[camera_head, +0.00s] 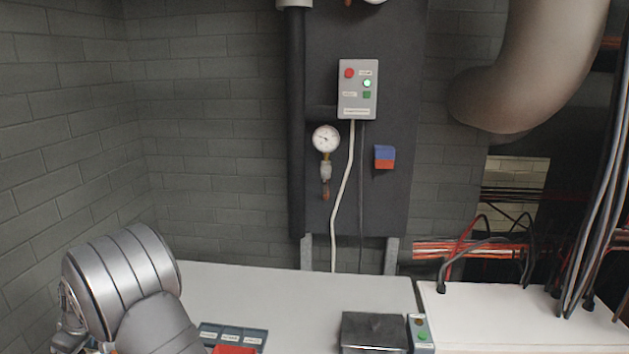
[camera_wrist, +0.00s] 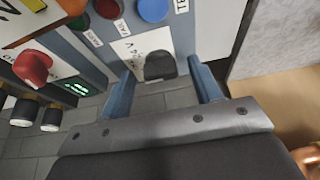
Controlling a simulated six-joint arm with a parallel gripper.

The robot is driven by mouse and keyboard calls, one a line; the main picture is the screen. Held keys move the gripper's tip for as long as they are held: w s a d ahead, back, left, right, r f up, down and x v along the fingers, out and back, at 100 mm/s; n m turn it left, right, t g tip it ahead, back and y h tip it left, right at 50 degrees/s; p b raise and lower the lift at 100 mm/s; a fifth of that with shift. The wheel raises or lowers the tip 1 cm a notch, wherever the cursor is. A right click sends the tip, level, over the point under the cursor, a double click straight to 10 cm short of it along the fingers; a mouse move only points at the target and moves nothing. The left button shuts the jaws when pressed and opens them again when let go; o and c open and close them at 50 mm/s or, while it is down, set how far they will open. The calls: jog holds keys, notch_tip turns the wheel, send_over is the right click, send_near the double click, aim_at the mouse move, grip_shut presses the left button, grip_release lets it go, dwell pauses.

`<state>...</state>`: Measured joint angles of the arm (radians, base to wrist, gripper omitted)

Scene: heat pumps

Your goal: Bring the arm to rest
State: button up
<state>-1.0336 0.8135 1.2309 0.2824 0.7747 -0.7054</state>
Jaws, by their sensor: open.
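My gripper (camera_wrist: 162,68) shows in the wrist view as two blue-grey fingers set wide apart on a dark grey body. It is open, with nothing held between the fingers. Beyond the fingertips is a blue-grey panel with a red button (camera_wrist: 107,8) and a blue button (camera_wrist: 153,10). A dark rounded shape (camera_wrist: 160,67) on a white label shows between the fingers. I cannot tell how far it is from them. The head view does not show my gripper clearly.
In the head view, a pale worktop (camera_head: 270,285) carries a dark box (camera_head: 373,330) and a labelled tray (camera_head: 233,335). A button box (camera_head: 357,90) and gauge (camera_head: 326,139) hang behind.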

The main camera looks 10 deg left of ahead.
jog(key=v, duration=1.7)
jog(key=x, duration=1.7)
jog(key=shift+f, duration=0.1)
jog(key=shift+s+m, duration=0.1)
jog(key=shift+m, duration=0.5)
jog(key=shift+s+m+t, duration=0.1)
jog(key=shift+m+t, duration=0.5)
jog(key=shift+m, duration=0.5)
jog(key=shift+s+a+m+t+h, duration=0.1)
jog(key=shift+m+t+h, duration=0.3)
jog(key=shift+m, duration=0.95)
jog(key=shift+s+a+m+t+h, duration=0.15)
jog(key=shift+m+t, duration=0.45)
jog(key=shift+m, duration=0.75)
jog(key=v, duration=0.7)
